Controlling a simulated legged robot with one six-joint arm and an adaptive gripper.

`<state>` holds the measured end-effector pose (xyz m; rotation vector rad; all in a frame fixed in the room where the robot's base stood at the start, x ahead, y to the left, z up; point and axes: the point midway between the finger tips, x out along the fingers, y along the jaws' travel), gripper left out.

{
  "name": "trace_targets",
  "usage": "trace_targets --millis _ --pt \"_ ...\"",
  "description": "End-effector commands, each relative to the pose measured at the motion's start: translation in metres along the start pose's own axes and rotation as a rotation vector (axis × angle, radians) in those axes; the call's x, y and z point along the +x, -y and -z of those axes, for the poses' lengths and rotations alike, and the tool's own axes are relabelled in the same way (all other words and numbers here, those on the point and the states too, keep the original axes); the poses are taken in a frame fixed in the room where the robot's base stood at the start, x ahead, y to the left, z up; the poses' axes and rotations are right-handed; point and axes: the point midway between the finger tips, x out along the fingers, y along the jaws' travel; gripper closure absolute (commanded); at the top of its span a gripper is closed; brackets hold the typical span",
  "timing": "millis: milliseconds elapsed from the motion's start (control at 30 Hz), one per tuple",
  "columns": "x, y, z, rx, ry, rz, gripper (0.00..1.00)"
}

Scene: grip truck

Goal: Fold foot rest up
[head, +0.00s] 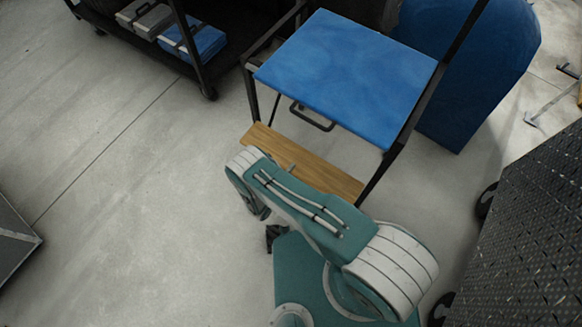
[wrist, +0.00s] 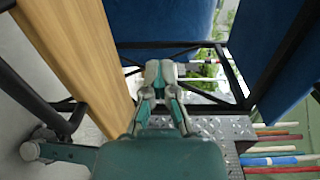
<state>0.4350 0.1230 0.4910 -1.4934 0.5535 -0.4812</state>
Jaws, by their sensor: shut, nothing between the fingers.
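The foot rest (head: 305,163) is a light wooden plank on the black chair frame (head: 391,158), below and in front of the blue seat (head: 345,75). It lies folded out, roughly level. In the wrist view the foot rest (wrist: 82,55) runs steeply along the left side. In the head view my arm covers part of the plank's near side, and my fingertips cannot be made out.
A large blue panel (head: 465,55) is behind the chair. A dark diamond-plate case (head: 525,220) on wheels stands at the right. The floor left of the chair is clear.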

Motion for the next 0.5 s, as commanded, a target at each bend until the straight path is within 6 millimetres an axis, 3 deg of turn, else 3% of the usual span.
trace_targets --millis 100,133,233,500 --pt "0.0000 0.0001 0.0000 0.000 0.000 0.000 1.00" --pt "0.0000 0.0001 0.0000 0.000 0.000 0.000 0.94" --pt "0.0000 0.0001 0.0000 0.000 0.000 0.000 0.49" --pt "0.0000 0.0001 0.0000 0.000 0.000 0.000 0.46"
